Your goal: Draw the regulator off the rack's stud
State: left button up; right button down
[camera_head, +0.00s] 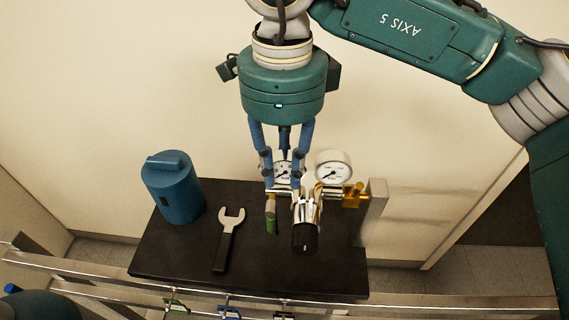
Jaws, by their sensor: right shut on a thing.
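The regulator (305,215) has a chrome body, two round white-faced gauges and a black knob facing me. My right gripper (283,182) comes down from above with blue fingers shut on the regulator's left part. The fingers partly cover the left gauge. On the right, a brass fitting (353,196) lies between the regulator and the rack's grey upright (375,213). The stud itself cannot be made out, and I cannot tell whether the fitting still sits on it. My left gripper is not in view.
A black bench top (190,262) carries a blue canister (173,188) at the left and an open-ended wrench (228,240) in the middle. A small green-ended part (270,215) hangs left of the knob. Metal rails (420,303) with small clips run along the front. A plain wall stands behind.

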jog(key=shift+a+r, duration=0.1)
jog(key=shift+a, duration=1.65)
jog(key=a+r+p, duration=0.2)
jog(key=a, duration=0.1)
jog(key=a+r+p, duration=0.1)
jog(key=a, duration=0.1)
dwell(0.5)
